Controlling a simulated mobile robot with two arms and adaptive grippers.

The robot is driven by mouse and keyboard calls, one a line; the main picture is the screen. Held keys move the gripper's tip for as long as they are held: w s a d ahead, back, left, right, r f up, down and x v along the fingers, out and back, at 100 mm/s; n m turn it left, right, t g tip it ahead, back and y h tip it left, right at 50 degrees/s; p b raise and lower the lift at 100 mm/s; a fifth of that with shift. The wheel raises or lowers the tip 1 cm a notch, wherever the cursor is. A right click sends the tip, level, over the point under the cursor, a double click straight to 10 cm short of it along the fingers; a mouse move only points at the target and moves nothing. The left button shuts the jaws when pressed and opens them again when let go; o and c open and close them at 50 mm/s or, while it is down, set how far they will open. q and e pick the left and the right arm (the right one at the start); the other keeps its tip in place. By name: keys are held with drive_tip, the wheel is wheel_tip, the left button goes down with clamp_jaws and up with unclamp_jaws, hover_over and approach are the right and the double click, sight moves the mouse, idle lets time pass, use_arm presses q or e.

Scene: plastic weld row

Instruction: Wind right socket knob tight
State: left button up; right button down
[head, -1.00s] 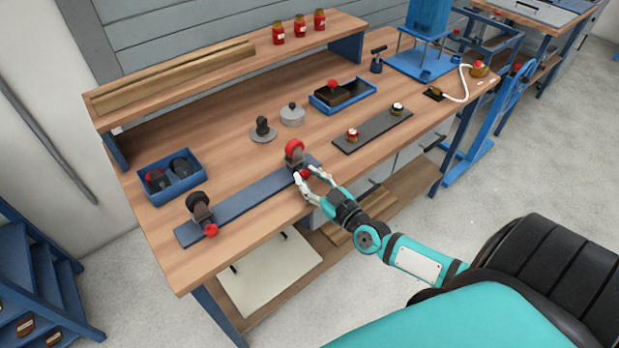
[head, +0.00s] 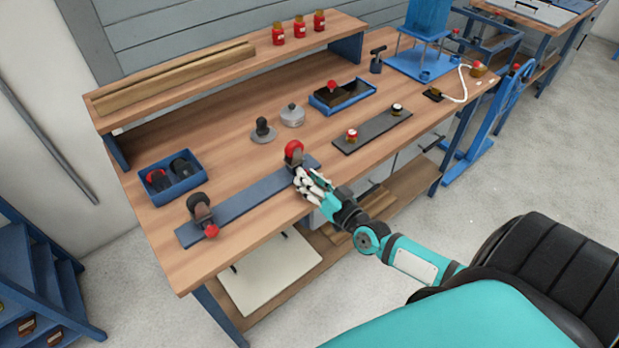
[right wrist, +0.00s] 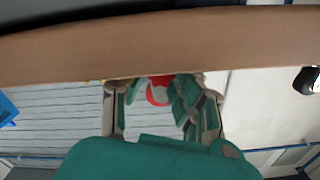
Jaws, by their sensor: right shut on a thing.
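The right socket (head: 293,152), with a red and dark round part on top, stands at the right end of a dark blue bar (head: 247,197) on the bench. My right gripper (head: 299,176) is at its front, shut on the right socket knob. In the head view the fingers hide the knob. In the right wrist view the red knob (right wrist: 159,90) shows between the fingertips (right wrist: 160,86). The left socket (head: 199,206) at the bar's other end has a dark top and a red knob (head: 211,232) low at its front. My left gripper is out of view.
A blue bin (head: 172,178) with dark parts stands behind the left socket. A dark plate with two knobs (head: 372,131) lies to the right. Grey round parts (head: 292,115) and a blue tray (head: 342,95) stand further back. The bench front edge runs just below my gripper.

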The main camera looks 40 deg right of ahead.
drive_tip(key=shift+m, duration=1.6)
drive_tip(key=c, duration=1)
unclamp_jaws()
drive_tip(key=shift+c, duration=0.2)
